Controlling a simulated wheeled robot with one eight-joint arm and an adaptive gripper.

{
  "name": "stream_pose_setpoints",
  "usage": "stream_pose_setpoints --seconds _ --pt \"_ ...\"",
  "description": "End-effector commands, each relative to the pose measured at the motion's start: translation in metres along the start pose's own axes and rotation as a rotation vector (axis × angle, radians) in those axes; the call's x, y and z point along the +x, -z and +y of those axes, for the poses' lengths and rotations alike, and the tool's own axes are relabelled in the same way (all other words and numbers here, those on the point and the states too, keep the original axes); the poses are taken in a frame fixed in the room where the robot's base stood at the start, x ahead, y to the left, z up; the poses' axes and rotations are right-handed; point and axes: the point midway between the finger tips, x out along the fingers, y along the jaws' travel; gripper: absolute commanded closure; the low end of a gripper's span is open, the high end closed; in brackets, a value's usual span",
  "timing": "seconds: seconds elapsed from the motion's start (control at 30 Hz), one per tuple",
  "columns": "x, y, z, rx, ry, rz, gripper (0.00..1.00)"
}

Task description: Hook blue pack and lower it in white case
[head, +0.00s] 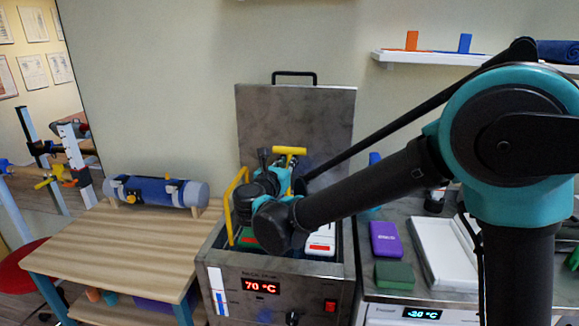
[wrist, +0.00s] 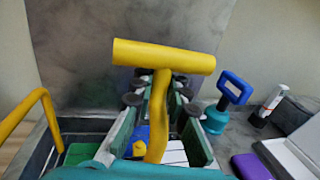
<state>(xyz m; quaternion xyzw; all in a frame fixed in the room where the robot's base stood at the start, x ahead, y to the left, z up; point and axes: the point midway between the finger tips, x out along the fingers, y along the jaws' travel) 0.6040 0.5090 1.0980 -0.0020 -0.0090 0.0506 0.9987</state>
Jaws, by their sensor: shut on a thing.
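My gripper (wrist: 160,108) is shut on a yellow T-handled hook (wrist: 163,57), which stands up between the fingers; its crossbar also shows in the head view (head: 289,151). My gripper is over the open steel heating tank (head: 275,283). A small blue patch (wrist: 140,138), perhaps the blue pack, shows low between the fingers beside the hook's shaft. The hook's lower end is hidden, so I cannot tell whether it holds anything. The white case (head: 425,247) lies open on the counter to the right; part of it shows in the wrist view (wrist: 290,152).
The tank has a yellow side handle (head: 230,205), a raised lid (head: 325,105), and green and white items (head: 320,243) inside. A purple box (head: 385,239) and a green block (head: 394,274) lie between tank and case. A wooden table (head: 125,245) stands left.

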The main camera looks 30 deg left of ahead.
Motion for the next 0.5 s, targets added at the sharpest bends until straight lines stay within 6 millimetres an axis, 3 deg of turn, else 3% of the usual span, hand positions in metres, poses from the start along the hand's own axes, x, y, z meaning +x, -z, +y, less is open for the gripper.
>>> stream_pose_setpoints --seconds 0.5 --pt "0.001 -0.033 -0.001 -0.001 0.0 -0.001 1.0"
